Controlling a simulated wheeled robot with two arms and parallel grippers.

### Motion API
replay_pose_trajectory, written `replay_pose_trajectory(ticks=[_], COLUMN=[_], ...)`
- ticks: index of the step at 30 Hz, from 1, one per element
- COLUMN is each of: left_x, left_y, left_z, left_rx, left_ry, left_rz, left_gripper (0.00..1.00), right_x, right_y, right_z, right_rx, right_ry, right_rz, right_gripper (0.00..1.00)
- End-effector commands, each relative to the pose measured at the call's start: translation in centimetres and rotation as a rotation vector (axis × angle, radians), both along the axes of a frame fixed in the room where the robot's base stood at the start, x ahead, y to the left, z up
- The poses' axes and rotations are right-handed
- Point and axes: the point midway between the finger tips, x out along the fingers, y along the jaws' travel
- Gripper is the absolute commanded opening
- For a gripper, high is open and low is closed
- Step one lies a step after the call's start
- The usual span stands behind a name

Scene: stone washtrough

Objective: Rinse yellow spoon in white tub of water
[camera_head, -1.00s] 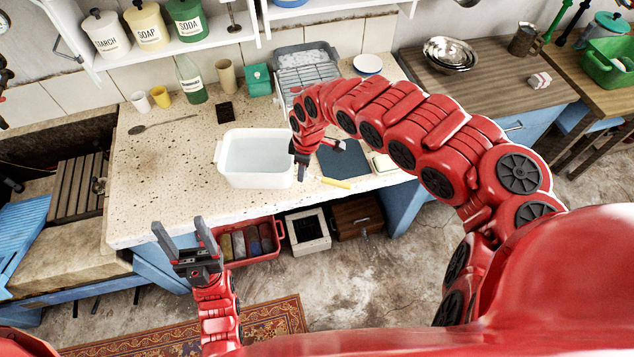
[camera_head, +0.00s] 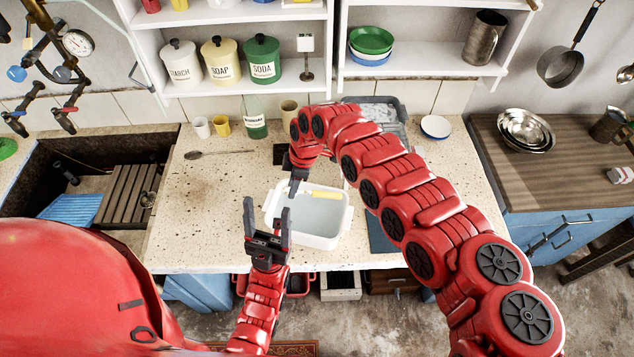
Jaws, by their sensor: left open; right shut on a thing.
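The white tub (camera_head: 303,239) stands on the speckled counter and holds clear water (camera_head: 318,215). My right gripper (camera_head: 296,188) is over the tub's left back part, fingers pointing down, shut on the yellow spoon (camera_head: 324,194). The spoon's yellow part sticks out to the right over the tub, near its back rim. I cannot tell whether it touches the water; the grip itself is small and partly hidden. My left gripper (camera_head: 267,209) is open and empty, fingers up, in front of the tub's left front corner in the picture.
A dark spoon (camera_head: 220,154), a white cup (camera_head: 201,127), a yellow cup (camera_head: 222,126) and a green bottle (camera_head: 256,128) stand or lie behind on the counter (camera_head: 195,225). A dark blue mat (camera_head: 383,236) is right of the tub. The counter's left part is mostly clear.

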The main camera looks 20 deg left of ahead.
Motion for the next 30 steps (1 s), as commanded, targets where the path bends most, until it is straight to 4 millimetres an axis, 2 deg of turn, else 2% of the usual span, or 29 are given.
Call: replay_pose_trajectory(ticks=[11, 24, 30], left_x=[0.0, 0.0, 0.0], left_y=[0.0, 0.0, 0.0], left_z=[-1.4, -4.2, -6.4], left_rx=[0.0, 0.0, 0.0], left_ry=[0.0, 0.0, 0.0], left_rz=[0.0, 0.0, 0.0], left_gripper=[0.66, 0.66, 0.66], right_x=[0.0, -0.1, 0.0], right_y=[0.1, 0.1, 0.2], right_z=[-2.0, -6.4, -8.5], right_rx=[0.001, 0.0, 0.003], right_ry=[0.001, 0.0, -0.002], right_rz=[0.002, 0.003, 0.002], right_gripper=[0.0, 0.0, 0.0])
